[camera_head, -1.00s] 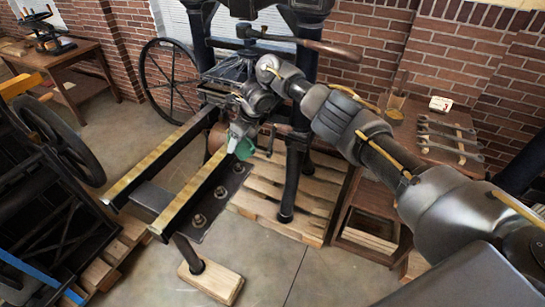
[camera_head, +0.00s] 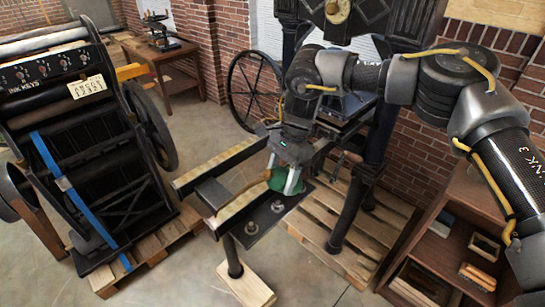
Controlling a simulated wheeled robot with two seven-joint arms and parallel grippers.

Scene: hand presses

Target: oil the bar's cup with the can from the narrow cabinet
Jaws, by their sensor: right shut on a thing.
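My right gripper (camera_head: 284,175) reaches in from the right and is shut on a green oil can (camera_head: 282,183). The fingers cover part of the can. A thin brownish spout (camera_head: 243,192) points left and down from it, over the rails of the hand press. The can is above the near rail (camera_head: 236,210), and I cannot tell how far above. I cannot make out the bar's cup; my arm hides part of the press. My left gripper is not in view.
A black press with ink keys (camera_head: 70,90) stands at the left on a pallet. The hand press stands over a slatted pallet (camera_head: 345,250). A wooden shelf unit (camera_head: 440,270) holding small items is at the lower right. A side table (camera_head: 175,65) is at the back.

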